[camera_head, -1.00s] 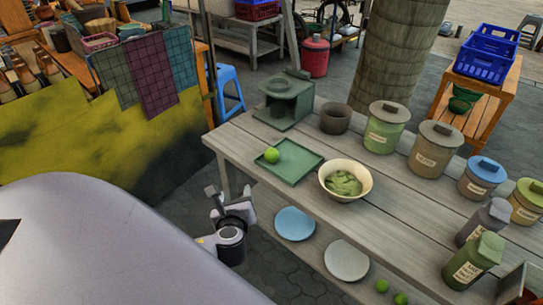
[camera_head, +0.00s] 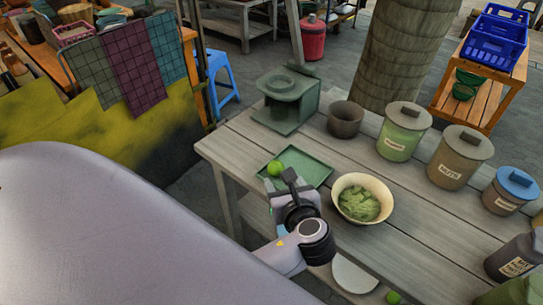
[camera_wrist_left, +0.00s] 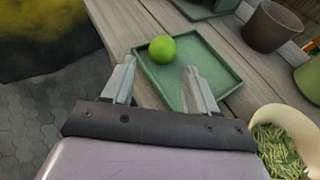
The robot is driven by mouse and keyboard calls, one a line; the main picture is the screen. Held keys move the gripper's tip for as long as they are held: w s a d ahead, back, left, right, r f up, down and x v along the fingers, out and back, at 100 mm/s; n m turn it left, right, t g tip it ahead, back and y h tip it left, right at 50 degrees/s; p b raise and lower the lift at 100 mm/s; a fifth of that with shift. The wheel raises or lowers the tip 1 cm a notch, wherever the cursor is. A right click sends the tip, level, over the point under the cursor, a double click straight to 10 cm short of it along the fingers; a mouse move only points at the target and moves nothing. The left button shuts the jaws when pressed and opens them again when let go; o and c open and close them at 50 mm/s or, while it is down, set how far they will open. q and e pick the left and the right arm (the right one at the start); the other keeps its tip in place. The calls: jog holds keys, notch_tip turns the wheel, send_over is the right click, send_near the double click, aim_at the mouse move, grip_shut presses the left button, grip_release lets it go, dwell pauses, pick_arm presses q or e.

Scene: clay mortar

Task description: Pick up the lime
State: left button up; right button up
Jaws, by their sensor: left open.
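A green lime (camera_head: 276,168) lies in the left part of a square green tray (camera_head: 312,166) on the wooden table. In the left wrist view the lime (camera_wrist_left: 162,48) sits near the tray's left edge, ahead of my fingers and between their lines. My left gripper (camera_wrist_left: 158,82) is open and empty, its two fingers apart at the near side of the tray (camera_wrist_left: 213,56). In the head view the left gripper (camera_head: 287,183) covers part of the tray's near edge. My right gripper is not in view.
A cream bowl of green pieces (camera_head: 363,198) stands right of the tray. A green stove-like stand (camera_head: 287,100) and a dark pot (camera_head: 345,119) stand behind it. Lidded jars (camera_head: 403,131) line the table's right side.

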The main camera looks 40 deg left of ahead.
aim_at(278, 172)
pick_arm(q)
jog(key=shift+x, duration=0.8)
jog(key=b+x, duration=0.1)
jog(key=x, duration=0.5)
jog(key=shift+w+d+f, duration=0.15)
jog(key=shift+w+f, duration=0.05)
jog(key=shift+f, duration=0.05)
jog(key=c, duration=0.8)
